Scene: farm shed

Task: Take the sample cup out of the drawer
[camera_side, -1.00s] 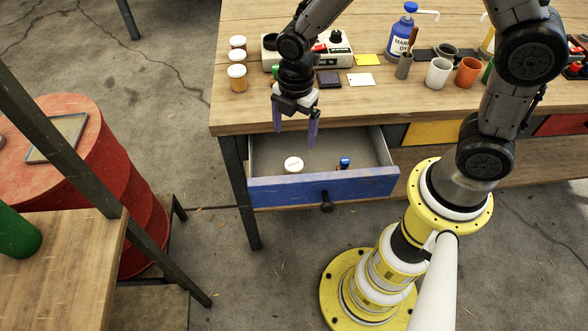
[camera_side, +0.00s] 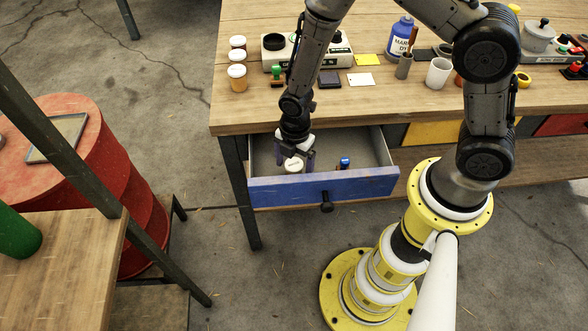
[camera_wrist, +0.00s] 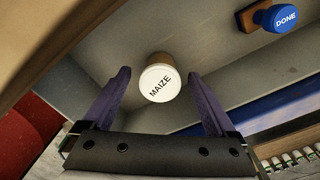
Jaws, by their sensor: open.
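The sample cup (camera_side: 293,165) has a white lid and stands in the open blue-fronted drawer (camera_side: 322,186), near its left side. In the wrist view the cup (camera_wrist: 159,80) shows a lid marked MAIZE and a brownish side. My gripper (camera_side: 296,160) is low in the drawer opening at the cup. In the wrist view its two purple fingers (camera_wrist: 163,88) are spread open, with the cup seen between and beyond their tips. I cannot tell whether a finger touches it. In the side view the fingers are partly hidden.
A blue stamp marked DONE (camera_side: 345,163) lies in the drawer right of the cup, also seen in the wrist view (camera_wrist: 283,17). The wooden bench top (camera_side: 235,115) overhangs the drawer's back. Jars (camera_side: 237,77), a scale (camera_side: 330,55) and cups (camera_side: 438,73) stand on it.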

